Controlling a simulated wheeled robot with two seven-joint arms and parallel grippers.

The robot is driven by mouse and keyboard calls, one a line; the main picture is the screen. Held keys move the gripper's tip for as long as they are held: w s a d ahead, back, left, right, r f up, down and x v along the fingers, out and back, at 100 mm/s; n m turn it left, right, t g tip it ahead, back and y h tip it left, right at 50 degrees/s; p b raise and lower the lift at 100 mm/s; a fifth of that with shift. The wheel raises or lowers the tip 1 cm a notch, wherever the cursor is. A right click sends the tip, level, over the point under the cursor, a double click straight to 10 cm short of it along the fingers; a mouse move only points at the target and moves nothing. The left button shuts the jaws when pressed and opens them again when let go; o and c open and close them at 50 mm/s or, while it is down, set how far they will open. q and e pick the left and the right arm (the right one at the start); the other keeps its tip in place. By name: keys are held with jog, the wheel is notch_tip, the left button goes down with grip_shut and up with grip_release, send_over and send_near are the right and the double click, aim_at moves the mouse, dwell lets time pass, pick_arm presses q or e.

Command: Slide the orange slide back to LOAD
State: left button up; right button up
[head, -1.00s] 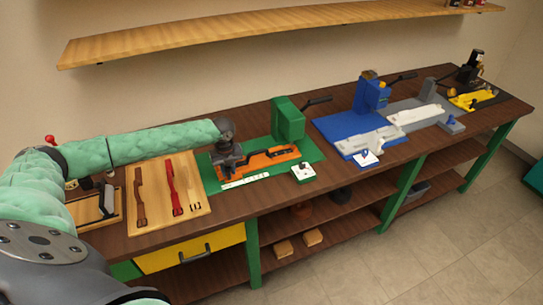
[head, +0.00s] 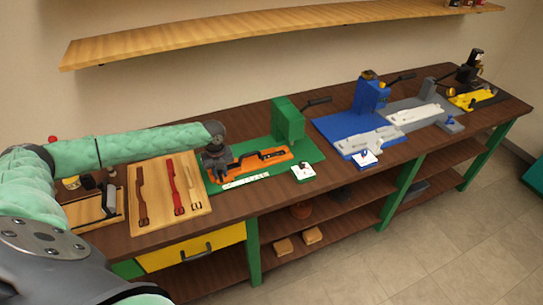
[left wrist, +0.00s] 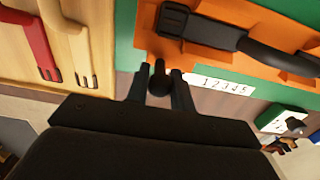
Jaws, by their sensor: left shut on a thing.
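The orange slide (head: 268,158) lies on the green base plate (head: 311,153) of the green press (head: 288,122), with a dark strap-like part on top. In the left wrist view the orange slide (left wrist: 265,22) fills the upper right, with the dark part (left wrist: 205,32) on it. My left gripper (head: 215,165) is at the slide's left end. In the left wrist view my left gripper (left wrist: 160,85) is shut on a small black knob (left wrist: 158,75) near the slide's edge. No LOAD mark is readable. My right gripper is not in view.
A white number strip (head: 246,181) lies along the plate's front edge. A white block (head: 303,171) stands at its front right corner. A wooden board (head: 155,210) with straps lies to the left. A blue fixture (head: 340,125) stands to the right.

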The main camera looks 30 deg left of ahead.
pick_arm(q)
jog(key=shift+s+a+p, duration=0.75)
jog(key=shift+s+a, duration=0.15)
jog(key=shift+s, duration=0.15)
jog(key=shift+o, duration=0.3)
jog(key=shift+a, duration=0.1)
jog(key=shift+o, duration=0.9)
jog(key=shift+s+a, duration=0.1)
jog(key=shift+s, duration=0.1)
jog(key=o, duration=0.5)
jog(key=shift+s+a, duration=0.1)
jog(key=shift+r, duration=0.15)
